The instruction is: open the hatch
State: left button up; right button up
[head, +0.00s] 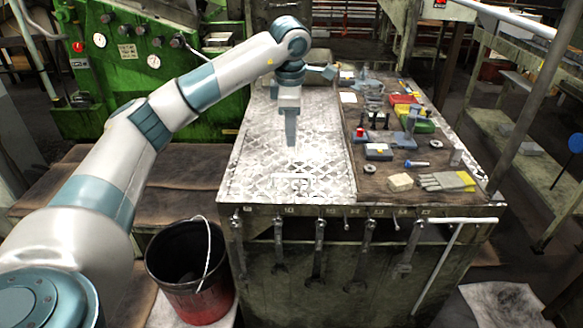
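The worktable in front of me has a bright, worn metal plate with a raised tread pattern (255,165) on its left part. It lies flat and looks like the hatch, but I cannot make out a clear hinge or edge. Faint shapes near its front may be a handle; glare makes this unclear. My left gripper (291,143) points down over the middle of the plate. Its fingers show as one narrow strip, so I cannot tell whether they are apart. Whether it touches the plate is also unclear. My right gripper is out of view.
Tools, small boxes and gloves (446,181) cover the table's right part. Wrenches (317,255) hang on its front. A black and red bucket (192,285) stands at the front left. A green machine (130,60) stands behind left, a shelf (520,140) at right.

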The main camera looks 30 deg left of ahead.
pick_arm(q)
jog(key=f+p, duration=0.1)
jog(key=f, duration=0.3)
jog(key=w+a+f+p, duration=0.1)
jog(key=f+p, duration=0.1)
jog(key=f, duration=0.3)
jog(key=w+f+p, duration=0.1)
jog(key=f, duration=0.3)
jog(key=shift+w+a+f+p, duration=0.15)
jog(key=shift+a+f+p, duration=0.1)
jog(key=shift+p, duration=0.1)
jog(key=shift+w+f, duration=0.1)
jog(key=shift+f, duration=0.5)
grip_shut()
